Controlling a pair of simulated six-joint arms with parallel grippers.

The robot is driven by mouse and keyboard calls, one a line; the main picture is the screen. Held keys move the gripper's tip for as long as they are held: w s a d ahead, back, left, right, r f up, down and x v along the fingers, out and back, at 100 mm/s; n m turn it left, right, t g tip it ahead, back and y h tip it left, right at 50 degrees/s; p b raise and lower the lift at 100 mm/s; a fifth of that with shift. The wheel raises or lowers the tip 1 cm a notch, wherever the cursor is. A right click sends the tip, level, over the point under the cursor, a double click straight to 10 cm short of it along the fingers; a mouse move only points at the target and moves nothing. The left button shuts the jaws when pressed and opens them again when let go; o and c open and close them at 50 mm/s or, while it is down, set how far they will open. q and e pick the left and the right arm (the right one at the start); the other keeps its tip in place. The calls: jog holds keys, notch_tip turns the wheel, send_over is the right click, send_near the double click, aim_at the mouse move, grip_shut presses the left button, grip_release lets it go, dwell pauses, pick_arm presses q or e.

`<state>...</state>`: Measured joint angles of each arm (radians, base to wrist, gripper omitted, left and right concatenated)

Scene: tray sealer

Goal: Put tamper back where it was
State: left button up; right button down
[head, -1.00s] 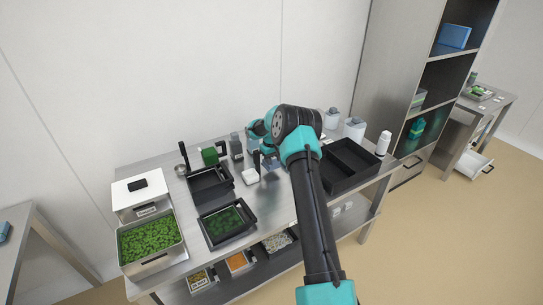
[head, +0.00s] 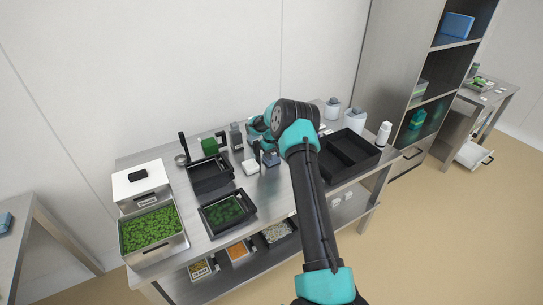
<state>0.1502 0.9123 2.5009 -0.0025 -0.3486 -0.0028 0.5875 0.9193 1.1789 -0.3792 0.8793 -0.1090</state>
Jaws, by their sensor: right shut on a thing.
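My right arm reaches in from the bottom right, and its gripper (head: 264,148) is over the middle of the steel table, partly hidden by its own wrist. It is shut on what looks like the tamper, a small blue-grey block (head: 271,160) below the fingers. The handle is mostly hidden, and I cannot tell whether the block touches the table. A small white block (head: 250,166) is just left of it. My left gripper is not in view.
A black sealing tray with greens (head: 247,203) and an empty dark tray (head: 195,187) stand to the left. A steel bin of greens (head: 184,243) is at the front left. A black divided tray (head: 372,157) and a white bottle (head: 384,132) are at the right.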

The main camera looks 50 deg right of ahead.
jog(key=shift+s+f, duration=0.1)
jog(key=shift+f, duration=0.05)
jog(key=c, duration=0.7)
grip_release()
jog(key=shift+c, duration=0.2)
jog(key=shift+c, duration=0.2)
jog(key=shift+c, duration=1.4)
jog(key=shift+r, duration=3.55)
